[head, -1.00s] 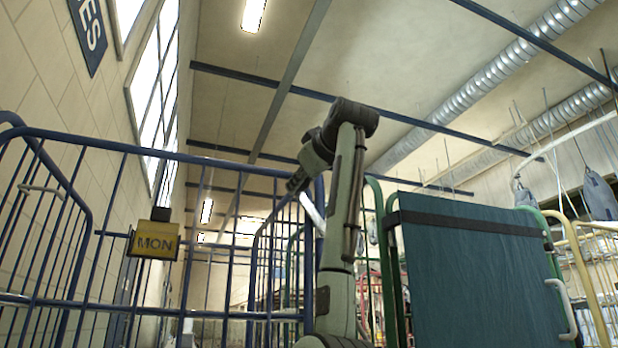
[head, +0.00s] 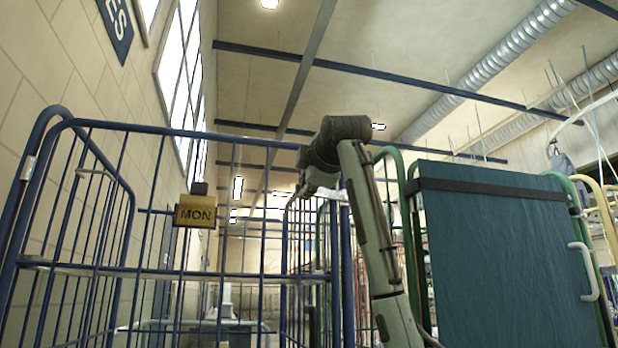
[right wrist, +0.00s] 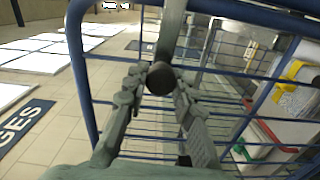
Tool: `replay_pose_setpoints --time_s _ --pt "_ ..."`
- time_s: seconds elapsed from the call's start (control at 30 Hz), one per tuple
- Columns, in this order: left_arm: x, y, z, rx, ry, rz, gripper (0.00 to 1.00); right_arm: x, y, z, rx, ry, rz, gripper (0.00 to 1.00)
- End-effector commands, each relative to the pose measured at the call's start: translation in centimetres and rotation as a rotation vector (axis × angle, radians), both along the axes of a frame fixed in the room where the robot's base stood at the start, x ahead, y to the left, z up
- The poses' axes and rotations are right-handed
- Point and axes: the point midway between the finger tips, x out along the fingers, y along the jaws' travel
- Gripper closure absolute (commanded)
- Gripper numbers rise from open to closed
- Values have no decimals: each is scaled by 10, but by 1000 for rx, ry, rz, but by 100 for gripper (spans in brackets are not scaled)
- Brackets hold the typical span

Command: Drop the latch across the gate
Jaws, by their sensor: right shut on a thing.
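A blue barred cage (head: 232,138) with its gate stands at the left and middle of the head view. My right gripper (head: 303,191) is small and partly hidden there, near the cage's top right corner. In the right wrist view, my right gripper (right wrist: 158,88) is shut on the dark round knob of the latch (right wrist: 160,77). A grey-green bar runs up from the knob, beside blue bars. Whether the latch touches its catch cannot be told. My left gripper is not in view.
A yellow MON tag (head: 195,211) hangs on the cage bars. A teal-covered panel with a white handle (head: 583,271) stands close at the right of my arm. Red, yellow and green-handled containers (right wrist: 285,130) show through the bars in the wrist view.

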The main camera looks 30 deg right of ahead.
Motion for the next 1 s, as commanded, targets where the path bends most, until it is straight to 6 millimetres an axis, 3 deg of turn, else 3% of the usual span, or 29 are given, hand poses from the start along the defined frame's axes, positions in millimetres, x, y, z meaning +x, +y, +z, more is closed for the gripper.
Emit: replay_pose_setpoints --time_s 0.77,0.8,0.93,1.0 --pt "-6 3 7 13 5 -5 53 0 1 -12 -99 27 0 100" --pt "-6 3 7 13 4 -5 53 0 1 -12 -99 27 0 71" --pt "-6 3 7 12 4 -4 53 0 1 -12 -99 26 0 55" --pt "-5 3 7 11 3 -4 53 0 1 -12 -99 25 0 53"
